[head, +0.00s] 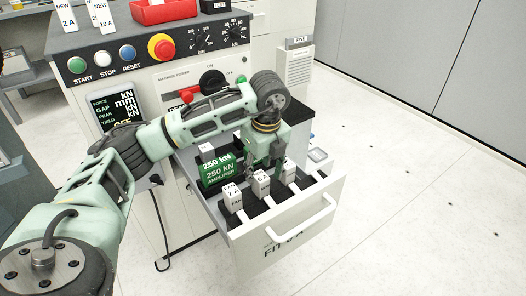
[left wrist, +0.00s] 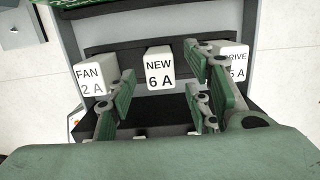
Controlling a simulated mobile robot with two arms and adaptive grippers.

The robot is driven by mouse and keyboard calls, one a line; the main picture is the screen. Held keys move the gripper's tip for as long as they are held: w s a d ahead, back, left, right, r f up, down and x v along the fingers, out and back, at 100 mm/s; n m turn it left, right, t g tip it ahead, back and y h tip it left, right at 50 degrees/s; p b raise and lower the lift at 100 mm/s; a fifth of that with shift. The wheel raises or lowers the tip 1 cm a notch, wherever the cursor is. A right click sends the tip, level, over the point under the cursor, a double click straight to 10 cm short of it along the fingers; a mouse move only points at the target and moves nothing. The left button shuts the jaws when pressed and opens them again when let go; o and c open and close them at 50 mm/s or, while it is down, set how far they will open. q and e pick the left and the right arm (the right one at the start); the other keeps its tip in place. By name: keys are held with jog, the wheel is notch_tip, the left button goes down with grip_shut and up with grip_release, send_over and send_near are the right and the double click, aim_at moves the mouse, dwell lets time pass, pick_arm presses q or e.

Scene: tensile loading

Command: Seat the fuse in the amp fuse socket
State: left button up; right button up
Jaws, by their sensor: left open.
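The new 6 A fuse (left wrist: 160,68), a white block marked NEW 6 A, stands in the middle of a row in the open drawer. It also shows in the head view (head: 261,184). The FAN 2 A fuse (left wrist: 91,78) is on its left and the DRIVE fuse (left wrist: 235,60) on its right, partly hidden by a finger. My left gripper (left wrist: 160,100) is open, its green fingers apart on either side of the 6 A fuse's position, holding nothing. In the head view the gripper (head: 264,158) is above and behind the row. The socket under the 6 A fuse is hidden. My right gripper is out of view.
The pulled-out drawer front (head: 290,228) has a handle and a FIT 6 A label. A green 250 kN amplifier block (head: 218,170) stands left of the gripper. Spare fuses marked NEW (head: 100,14) and a red bin (head: 165,11) are on the console top. Open floor lies right.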

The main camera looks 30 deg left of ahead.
pick_arm(q)
jog(key=r, duration=0.4)
jog(key=r+p, duration=0.1)
jog(key=r, duration=0.2)
jog(key=shift+s+d, duration=0.15)
jog(key=shift+d, duration=0.25)
jog(key=shift+d+r, duration=0.1)
jog(key=shift+r, duration=0.6)
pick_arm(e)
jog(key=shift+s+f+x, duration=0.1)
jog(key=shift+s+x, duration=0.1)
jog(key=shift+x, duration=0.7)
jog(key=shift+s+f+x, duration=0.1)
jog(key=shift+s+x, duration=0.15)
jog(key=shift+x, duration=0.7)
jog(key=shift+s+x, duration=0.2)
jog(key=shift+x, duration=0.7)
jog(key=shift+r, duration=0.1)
